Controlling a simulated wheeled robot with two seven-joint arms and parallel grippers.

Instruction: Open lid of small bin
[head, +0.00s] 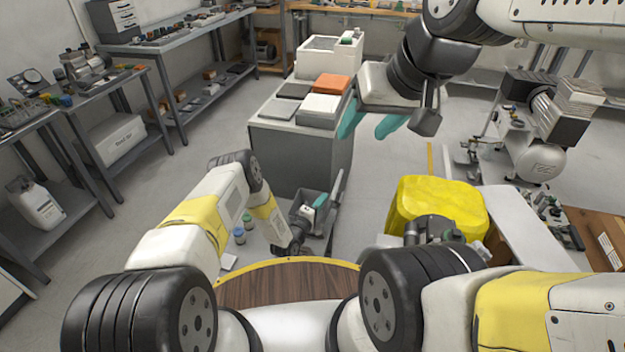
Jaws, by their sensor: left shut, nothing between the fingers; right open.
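A small dark grey bin (312,196) stands low in the middle of the head view, partly hidden by my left arm. A thin grey panel (337,204), which looks like its lid, stands steeply raised at the bin's right side.
A grey cabinet (297,152) behind the bin carries boxes and an orange item (332,84). A yellow bag-like container (437,203) stands to the right. Small jars (239,236) are left of the bin. A round wooden top (285,283) is nearest me. Open floor lies left.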

